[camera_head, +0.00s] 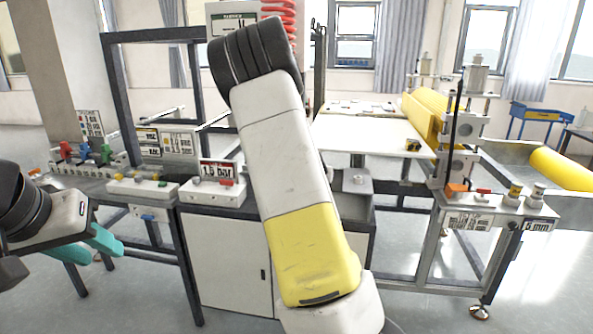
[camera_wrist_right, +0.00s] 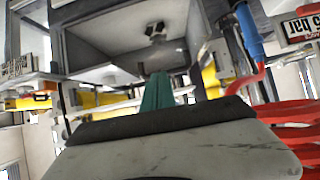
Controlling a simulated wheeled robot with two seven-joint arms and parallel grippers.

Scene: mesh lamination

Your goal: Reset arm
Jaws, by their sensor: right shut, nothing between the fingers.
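My left gripper (camera_head: 100,250) is at the left edge of the head view, in front of the bench with the switches. Its two teal fingers are spread apart and nothing shows between them. My right arm (camera_head: 290,150) rises across the middle of the head view, and its gripper does not show there. In the right wrist view my right gripper (camera_wrist_right: 157,92) shows as teal fingers close together, shut and empty. They point towards the underside of a grey machine part.
A bench (camera_head: 65,178) with coloured valves and switch boxes stands at left. A white cabinet (camera_head: 225,258) stands behind my right arm. The laminating machine with yellow rollers (camera_head: 428,118) is at right. A red coiled hose (camera_wrist_right: 285,140) hangs close on the right in the wrist view.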

